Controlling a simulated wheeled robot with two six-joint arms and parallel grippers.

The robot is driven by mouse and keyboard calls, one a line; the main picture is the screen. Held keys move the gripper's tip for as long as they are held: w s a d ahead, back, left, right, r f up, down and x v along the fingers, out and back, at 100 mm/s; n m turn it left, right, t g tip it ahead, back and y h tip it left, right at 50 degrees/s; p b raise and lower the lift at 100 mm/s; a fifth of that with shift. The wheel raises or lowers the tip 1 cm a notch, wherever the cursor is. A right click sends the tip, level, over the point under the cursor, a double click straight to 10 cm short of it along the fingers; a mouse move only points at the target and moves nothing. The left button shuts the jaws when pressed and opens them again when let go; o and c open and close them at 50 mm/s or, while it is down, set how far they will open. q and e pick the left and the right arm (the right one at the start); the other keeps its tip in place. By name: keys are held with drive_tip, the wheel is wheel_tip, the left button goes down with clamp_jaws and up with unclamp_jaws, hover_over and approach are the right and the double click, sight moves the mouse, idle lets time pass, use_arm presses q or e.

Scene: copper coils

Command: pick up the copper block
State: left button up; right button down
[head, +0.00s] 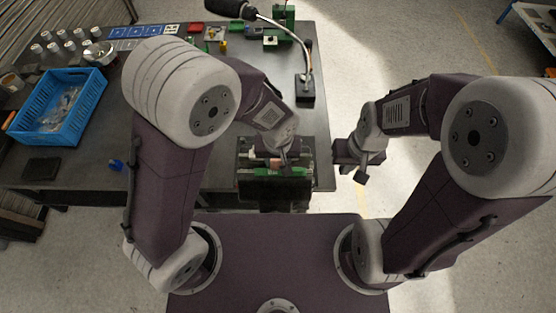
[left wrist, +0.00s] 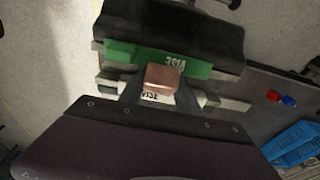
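The copper block (left wrist: 162,78) is a small shiny orange-brown piece at the vise, seen in the left wrist view between my left gripper's two dark fingers (left wrist: 162,92). The fingers come close to its sides; I cannot tell whether they press on it. The vise (head: 246,172) has green jaw bars and stands at the table's front edge in the head view. It also shows in the left wrist view (left wrist: 205,70). In the head view my left gripper (head: 280,161) is over the vise and hides part of it. My right gripper (head: 354,173) seems open and empty, right of the table.
A blue crate (head: 98,88) with small parts stands on the dark table (head: 215,178) at the left. A lamp (head: 304,90) with a black base stands behind the vise. Small coloured parts and trays lie at the back. Free floor lies to the right.

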use_arm(q)
clamp_jaws()
drive_tip(key=shift+r, duration=0.1)
drive_tip(key=shift+r, duration=0.25)
drive_tip(key=r, duration=0.1)
drive_tip(key=r+b, duration=0.1)
drive_tip(key=r, duration=0.1)
drive_tip(key=shift+s+d+r, duration=0.1)
drive_tip(key=shift+d+r, duration=0.15)
drive_tip(key=shift+r, duration=0.05)
drive_tip(key=s+d+r+b, duration=0.3)
drive_tip(key=s+d+r, duration=0.3)
drive_tip(key=s+d, duration=0.1)
drive_tip(key=shift+s+d+r, duration=0.35)
drive_tip(key=shift+s+r, duration=0.05)
drive_tip(key=shift+s, duration=0.15)
